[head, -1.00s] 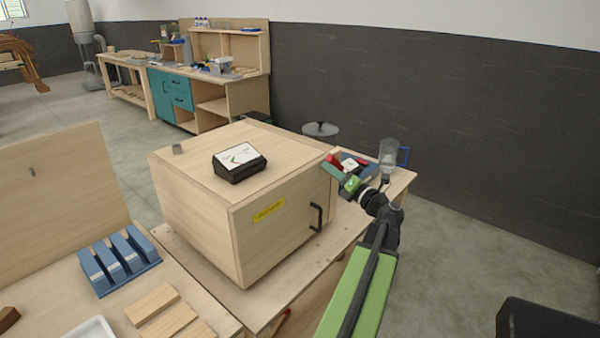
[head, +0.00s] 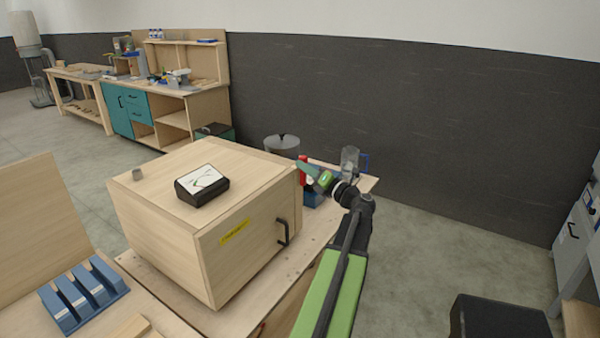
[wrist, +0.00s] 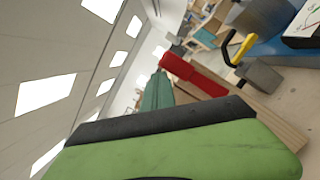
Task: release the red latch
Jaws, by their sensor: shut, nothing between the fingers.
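The red latch (head: 303,171) shows at the right side of the wooden box (head: 152,235), close to its upper edge. It shows larger in the wrist view (wrist: 193,74), extending from the edge of a wooden panel. My gripper (head: 307,169) is beside the latch, with its green fingers pointing left towards the box. In the wrist view its teal fingers (wrist: 157,92) are together and empty, just left of the latch. I cannot tell whether they touch it. The gripper partly covers the latch in the head view.
A blue rack (head: 84,296) is at lower left. Open floor lies right.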

